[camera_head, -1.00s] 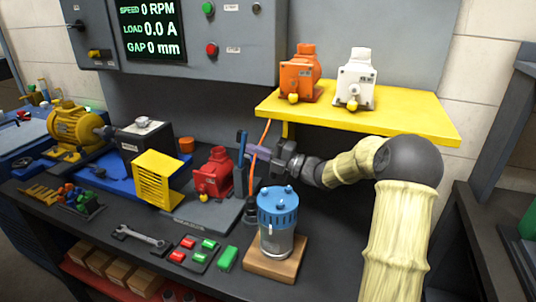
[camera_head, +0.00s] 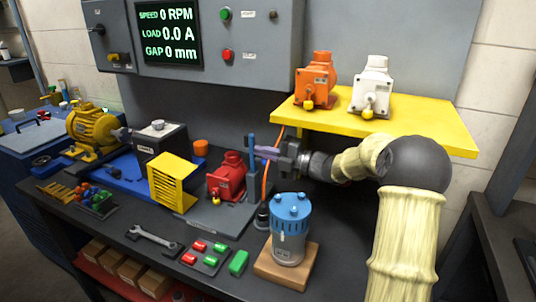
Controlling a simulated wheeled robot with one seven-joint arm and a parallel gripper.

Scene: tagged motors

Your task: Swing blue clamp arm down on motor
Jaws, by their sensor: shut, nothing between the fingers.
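The blue clamp arm (camera_head: 252,156) stands about upright at the right side of the red motor (camera_head: 227,180). The red motor sits on a grey plate (camera_head: 205,222) on the bench. My gripper (camera_head: 259,152) reaches in from the right at the upper part of the clamp arm. Its fingers are shut and empty. The fingertips appear to meet the clamp arm's right side, but I cannot tell whether they touch it.
A yellow shelf (camera_head: 420,132) holds an orange motor (camera_head: 317,80) and a white motor (camera_head: 371,88) above my arm. A blue-topped motor (camera_head: 290,235) stands on a wooden block in front. A yellow vented guard (camera_head: 172,182) is left of the red motor. An orange cable hangs behind my gripper.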

